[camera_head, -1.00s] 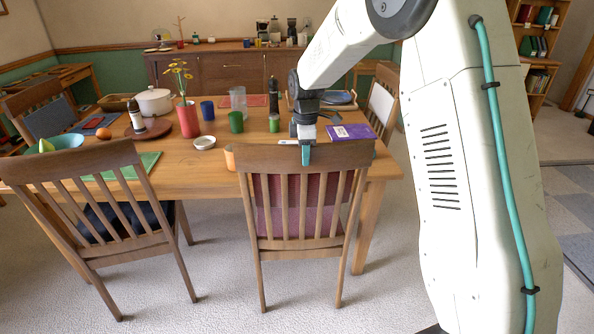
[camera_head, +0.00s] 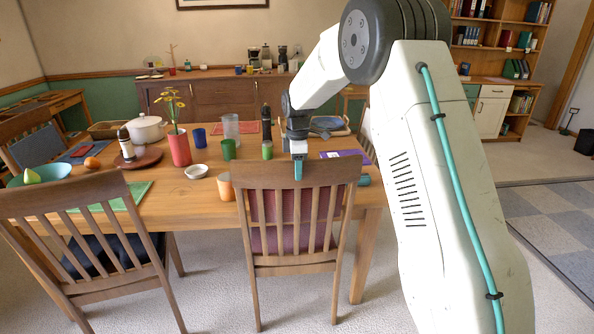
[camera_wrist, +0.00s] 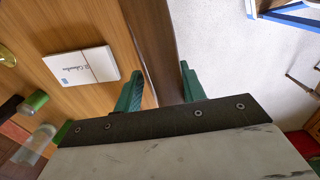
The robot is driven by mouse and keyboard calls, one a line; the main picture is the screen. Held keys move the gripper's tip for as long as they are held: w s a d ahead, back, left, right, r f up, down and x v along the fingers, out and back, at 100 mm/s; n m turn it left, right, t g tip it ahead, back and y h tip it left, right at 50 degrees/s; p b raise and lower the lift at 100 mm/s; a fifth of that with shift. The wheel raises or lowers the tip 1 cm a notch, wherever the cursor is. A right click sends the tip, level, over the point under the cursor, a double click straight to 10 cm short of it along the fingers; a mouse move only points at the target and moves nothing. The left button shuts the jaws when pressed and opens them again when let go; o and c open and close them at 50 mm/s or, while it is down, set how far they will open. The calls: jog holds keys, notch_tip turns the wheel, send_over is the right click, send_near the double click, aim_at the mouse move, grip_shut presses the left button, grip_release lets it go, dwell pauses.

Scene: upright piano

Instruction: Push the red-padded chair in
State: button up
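The red-padded chair (camera_head: 257,209) stands upright at the near side of the wooden table (camera_head: 205,212), its slatted back toward me and its top rail over the table's near edge. Its red pad shows between the slats; its seat front is hidden. My gripper (camera_head: 298,168) is at the top rail, right of its middle, with one teal finger on my side of it.
A dark-padded chair (camera_head: 80,188) stands to the left, apart from the red-padded one. An orange cup (camera_head: 225,187) stands on the table close to the chair's left post. A purple book (camera_head: 345,155) lies behind the rail. Pale carpet is clear in front.

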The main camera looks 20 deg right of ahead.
jog(key=shift+s, duration=0.1)
jog(key=shift+r, duration=3.85)
jog(key=s+a+r+m, duration=0.2)
jog(key=s+r, duration=0.2)
jog(key=s, duration=0.4)
jog(key=s+a+r+m, duration=0.1)
jog(key=s+r+m, duration=0.25)
jog(key=s, duration=0.55)
jog(key=s+a+r+m, duration=0.2)
jog(key=s+r, duration=0.2)
jog(key=s, duration=0.4)
jog(key=s+a+f+m, duration=0.1)
jog(key=s+f+m, duration=0.2)
jog(key=s, duration=0.8)
jog(key=s+a+f+m+t, duration=0.1)
jog(key=s+m, duration=0.3)
jog(key=s, duration=0.7)
jog(key=shift+f, duration=0.9)
jog(key=shift+a, duration=0.1)
